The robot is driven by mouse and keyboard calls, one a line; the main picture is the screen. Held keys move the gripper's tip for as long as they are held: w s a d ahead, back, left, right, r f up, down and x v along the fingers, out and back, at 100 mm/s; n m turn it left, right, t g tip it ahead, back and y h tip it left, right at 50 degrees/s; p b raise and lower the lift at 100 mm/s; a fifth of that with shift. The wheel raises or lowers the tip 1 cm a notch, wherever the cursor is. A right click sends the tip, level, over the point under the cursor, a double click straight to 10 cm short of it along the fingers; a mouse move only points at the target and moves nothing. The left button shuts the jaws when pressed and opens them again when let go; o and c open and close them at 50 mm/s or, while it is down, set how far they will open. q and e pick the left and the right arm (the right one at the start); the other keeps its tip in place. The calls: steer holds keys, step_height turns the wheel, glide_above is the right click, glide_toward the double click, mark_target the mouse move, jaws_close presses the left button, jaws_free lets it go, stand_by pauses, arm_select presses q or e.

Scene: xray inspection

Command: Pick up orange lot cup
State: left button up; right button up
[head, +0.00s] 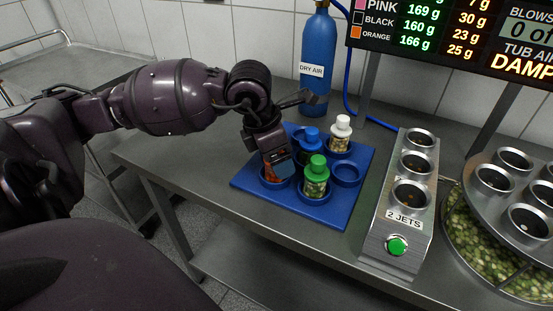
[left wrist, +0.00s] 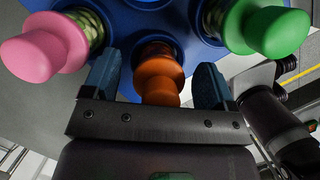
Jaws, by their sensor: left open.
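The orange-lidded lot cup (left wrist: 158,75) stands between the two fingers of my left gripper (left wrist: 156,82) in the left wrist view. In the head view my left gripper (head: 277,166) points down over the front left of the blue tray (head: 345,213) and mostly hides the orange cup. A pink-lidded cup (left wrist: 45,48) and a green-lidded cup (left wrist: 270,30) flank the fingers in the left wrist view. My right gripper is not in view.
In the tray, the green-lidded cup (head: 316,180) is close right of my gripper. A blue-lidded cup (head: 311,147) and a white-lidded cup (head: 340,134) stand behind. One tray ring (head: 347,174) is empty. A metal jet block (head: 405,185) stands right of the tray.

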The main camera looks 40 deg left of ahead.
arm_select(q)
steer(key=c, duration=1.1)
steer(key=shift+o, duration=0.2)
steer(key=shift+r, duration=0.15)
